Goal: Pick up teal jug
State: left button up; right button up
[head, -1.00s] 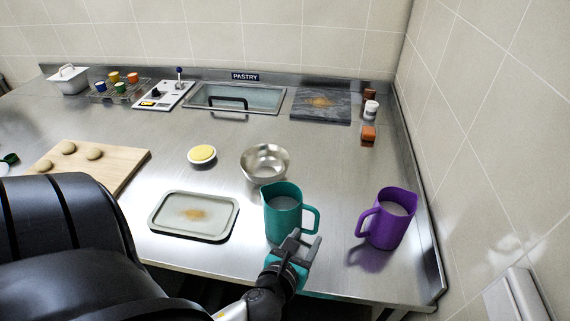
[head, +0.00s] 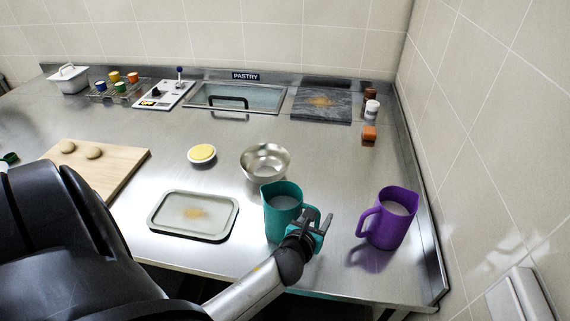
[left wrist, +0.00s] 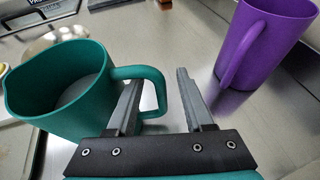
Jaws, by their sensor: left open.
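The teal jug (head: 281,218) stands upright near the front edge of the steel counter, with pale contents inside and its handle to the right. My left gripper (head: 317,221) is open at the handle side, partly covering the handle in the head view. In the left wrist view the teal jug (left wrist: 65,88) is at left, and its handle (left wrist: 160,88) shows between the two open fingers (left wrist: 158,80). Whether a finger touches the handle I cannot tell. My right gripper is not in view.
A purple jug (head: 392,222) stands to the right, near the counter's right edge. A metal bowl (head: 265,162) is just behind the teal jug. A grey tray (head: 168,232) lies to its left. Bare counter (head: 335,165) shows behind and between the jugs.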

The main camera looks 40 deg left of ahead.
pick_arm(q)
jog(key=shift+c, duration=0.3)
grip_shut()
jog(key=shift+w, duration=0.1)
dwell(1.0)
jog(key=shift+w+r, duration=0.1)
jog(key=shift+r, duration=0.1)
